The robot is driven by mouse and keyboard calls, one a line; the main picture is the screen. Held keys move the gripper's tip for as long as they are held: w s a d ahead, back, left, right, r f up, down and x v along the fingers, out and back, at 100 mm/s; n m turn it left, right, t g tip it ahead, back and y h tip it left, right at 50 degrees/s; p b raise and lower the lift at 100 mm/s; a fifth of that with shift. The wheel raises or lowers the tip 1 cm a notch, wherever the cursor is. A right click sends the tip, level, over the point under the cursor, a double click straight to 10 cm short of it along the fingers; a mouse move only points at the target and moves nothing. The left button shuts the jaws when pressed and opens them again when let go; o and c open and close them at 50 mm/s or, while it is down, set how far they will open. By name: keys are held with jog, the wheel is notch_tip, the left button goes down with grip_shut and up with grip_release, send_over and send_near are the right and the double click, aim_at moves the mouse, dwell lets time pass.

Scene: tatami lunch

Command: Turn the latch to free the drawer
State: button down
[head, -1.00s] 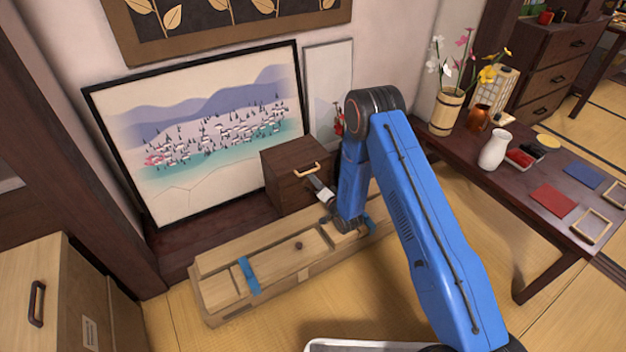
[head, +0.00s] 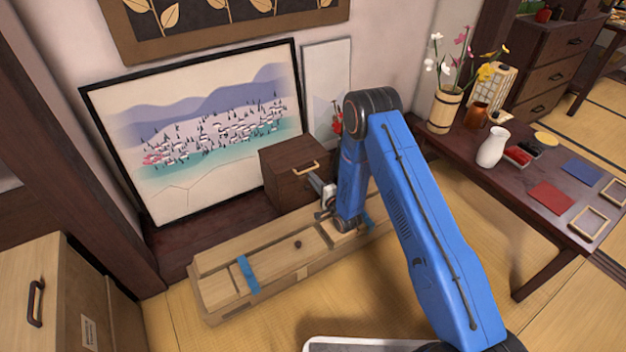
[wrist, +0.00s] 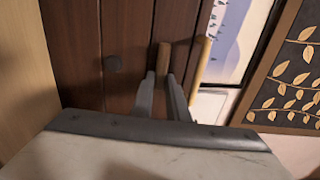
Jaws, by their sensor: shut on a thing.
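A small dark brown wooden box with a drawer (head: 290,180) stands against the wall in the head view. Its light wooden handle (head: 306,169) lies across the front, and it also shows in the wrist view (wrist: 204,62). My gripper (head: 316,180) is at the drawer front, just below the handle. In the wrist view, my gripper (wrist: 162,88) has its two grey fingers closed around a brown wooden piece that looks like the latch (wrist: 164,57). The latch is hidden behind my gripper in the head view.
A long pale wooden box (head: 270,262) with blue bands lies in front of the drawer box, below my arm. A framed landscape picture (head: 200,130) leans on the wall behind. A low table (head: 535,215) with a vase stands at right.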

dwell(0.4)
jog(key=c, duration=1.7)
grip_release()
jog(key=v, duration=1.7)
jog(key=shift+s+d, duration=0.15)
jog(key=shift+d, duration=0.05)
